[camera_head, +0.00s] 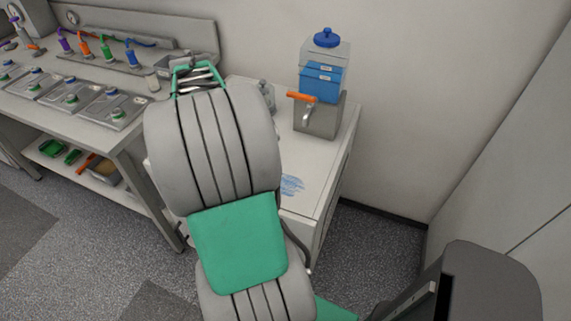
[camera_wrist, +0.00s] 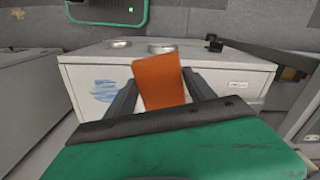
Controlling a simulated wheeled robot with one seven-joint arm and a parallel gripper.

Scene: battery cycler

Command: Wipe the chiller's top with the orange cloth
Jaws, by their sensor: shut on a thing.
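The chiller appears to be the white cabinet (camera_head: 322,178) behind my arm in the head view. A blue scribbled smear (camera_head: 292,185) lies on its top near the front edge. In the wrist view, a pale cabinet (camera_wrist: 205,80) with a blue smear (camera_wrist: 106,90) lies beyond my fingers; I cannot tell for certain which of its faces bears the smear. My gripper (camera_wrist: 157,88) is shut on the orange cloth (camera_wrist: 158,80), which stands up between the two dark fingers. The cloth appears apart from the smear. In the head view my arm hides much of the cabinet; the cloth cannot be made out.
A blue-lidded dispenser (camera_head: 325,75) on a grey stand with an orange-handled tap (camera_head: 301,96) stands at the back of the cabinet top. A bench (camera_head: 120,135) with several trays stands at left. Floor shows at right.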

